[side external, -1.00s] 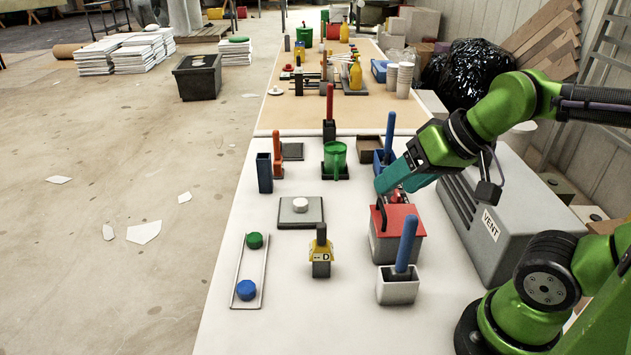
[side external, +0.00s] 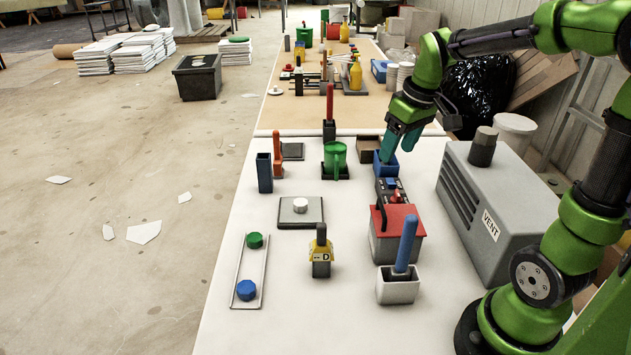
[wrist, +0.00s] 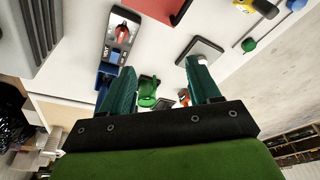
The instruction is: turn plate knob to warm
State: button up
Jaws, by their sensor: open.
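A dark control box (side external: 391,190) with a red and a blue knob stands behind the red-topped box. In the wrist view the dark panel (wrist: 122,35) carries a red knob (wrist: 123,31) and small white labels; only VENT is partly legible, so I cannot tell which knob is the plate's or its setting. A grey square plate (side external: 290,218) with a pale round piece on it lies to the left. My gripper (side external: 387,158) is open and empty, beyond the control box by the blue bin. Its two teal fingers stand apart in the wrist view (wrist: 160,75).
A red-topped box (side external: 403,218) and a grey holder with a blue handle (side external: 397,289) stand in front of the control box. A large grey vent unit (side external: 500,205) is on the right. A green mug (side external: 335,158) stands left of my gripper.

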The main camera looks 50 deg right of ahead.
aim_at(398, 192)
jog(key=w+d+f+n+g, duration=0.1)
jog(key=w+d+n+g, duration=0.2)
jog(key=d+n, duration=0.65)
jog(key=shift+n, duration=0.45)
jog(key=f, duration=1.6)
jog(key=shift+a, duration=0.25)
jog(key=shift+w, duration=0.1)
jog(key=c, duration=1)
jog(key=shift+c, duration=0.2)
